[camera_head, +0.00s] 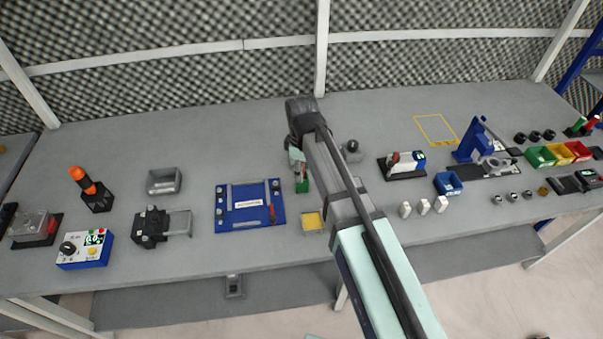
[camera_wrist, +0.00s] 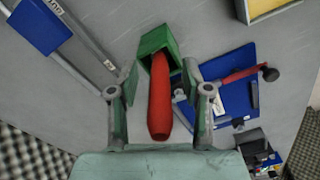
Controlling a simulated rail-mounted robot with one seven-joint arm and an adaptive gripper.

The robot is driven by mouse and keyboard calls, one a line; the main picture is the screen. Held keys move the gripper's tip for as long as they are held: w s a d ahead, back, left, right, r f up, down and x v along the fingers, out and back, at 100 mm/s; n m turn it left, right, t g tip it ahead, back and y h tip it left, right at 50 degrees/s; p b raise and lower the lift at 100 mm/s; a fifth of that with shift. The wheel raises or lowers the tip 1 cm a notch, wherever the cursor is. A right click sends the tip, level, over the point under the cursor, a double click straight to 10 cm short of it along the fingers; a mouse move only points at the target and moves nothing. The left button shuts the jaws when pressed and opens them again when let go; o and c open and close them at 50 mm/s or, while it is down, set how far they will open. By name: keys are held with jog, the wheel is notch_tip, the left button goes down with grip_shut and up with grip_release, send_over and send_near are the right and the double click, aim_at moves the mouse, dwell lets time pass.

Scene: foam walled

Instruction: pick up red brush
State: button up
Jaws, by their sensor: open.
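The red brush shows in the wrist view as a smooth red handle (camera_wrist: 159,105), its far end inside a green block-like holder (camera_wrist: 158,42). In the head view the green holder (camera_head: 302,185) stands on the table right of the blue board, mostly behind my arm. My gripper (camera_wrist: 160,92) is open, with one finger on each side of the red handle. I see gaps between handle and fingers. The gripper (camera_head: 297,160) is also in the head view, over the holder. The brush's bristle end is hidden, and the brush cannot be made out in the head view.
A blue board (camera_head: 249,221) with a red-handled part lies left of the holder, and a yellow-topped tray (camera_head: 312,222) stands in front. Three white blocks (camera_head: 423,207) and a black fixture (camera_head: 401,173) are to the right. The table behind the gripper is mostly clear.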

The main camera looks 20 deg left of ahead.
grip_shut()
jog(key=shift+r, duration=0.1)
